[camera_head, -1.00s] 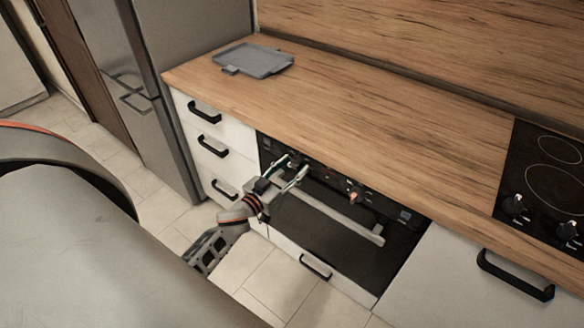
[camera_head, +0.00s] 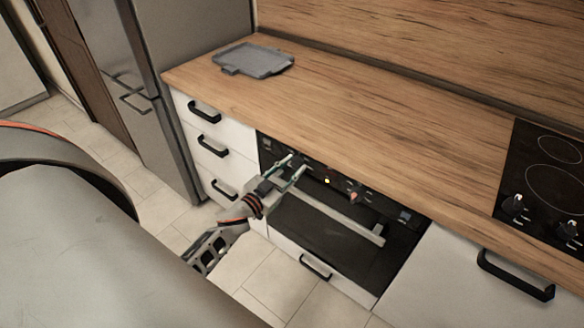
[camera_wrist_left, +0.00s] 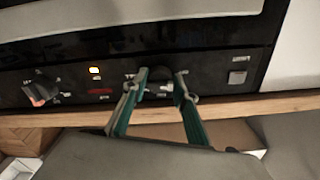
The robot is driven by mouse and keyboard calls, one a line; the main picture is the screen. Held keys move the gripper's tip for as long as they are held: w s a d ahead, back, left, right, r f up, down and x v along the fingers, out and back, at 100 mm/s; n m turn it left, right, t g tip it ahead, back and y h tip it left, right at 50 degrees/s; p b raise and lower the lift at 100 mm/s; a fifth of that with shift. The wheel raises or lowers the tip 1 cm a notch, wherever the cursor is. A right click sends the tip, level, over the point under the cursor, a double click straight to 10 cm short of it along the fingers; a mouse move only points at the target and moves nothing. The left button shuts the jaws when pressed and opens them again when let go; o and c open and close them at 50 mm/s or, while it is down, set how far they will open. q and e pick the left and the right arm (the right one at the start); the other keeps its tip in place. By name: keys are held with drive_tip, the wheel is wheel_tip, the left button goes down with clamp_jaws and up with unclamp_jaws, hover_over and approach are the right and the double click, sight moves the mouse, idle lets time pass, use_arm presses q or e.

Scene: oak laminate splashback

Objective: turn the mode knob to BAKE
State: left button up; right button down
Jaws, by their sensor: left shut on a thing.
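The oven (camera_head: 330,236) is built in under the counter, with a black control panel along its top edge. My left gripper (camera_head: 297,162) is at the left part of this panel. In the left wrist view its two green-sided fingers (camera_wrist_left: 162,76) are shut on a dark knob (camera_wrist_left: 158,84), taken as the mode knob. The fingers partly hide it, and its lettering and pointer cannot be read. A second knob with a red-orange part (camera_head: 353,196) stands free further right; it also shows in the left wrist view (camera_wrist_left: 40,92). My right gripper is not in view.
A yellow light (camera_head: 327,181) glows on the panel between the knobs. The oven's bar handle (camera_head: 335,220) runs just below the panel, close to my gripper. A grey tray (camera_head: 255,60) lies on the wooden counter (camera_head: 350,110). A hob (camera_head: 545,185) is at the right.

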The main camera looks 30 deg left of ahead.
use_arm(q)
drive_tip(key=m+b, duration=0.3)
drive_tip(key=m, duration=1)
drive_tip(key=shift+m, duration=0.4)
drive_tip(key=m+b, duration=0.1)
drive_tip(key=m, duration=0.3)
drive_tip(key=shift+m, duration=0.3)
drive_tip(key=m+b, duration=0.1)
drive_tip(key=m, duration=0.2)
drive_tip(key=shift+m+b, duration=0.3)
drive_tip(key=m, duration=0.3)
drive_tip(key=shift+r+m+b, duration=0.15)
drive_tip(key=shift+m+b, duration=0.25)
drive_tip(key=shift+m, duration=0.3)
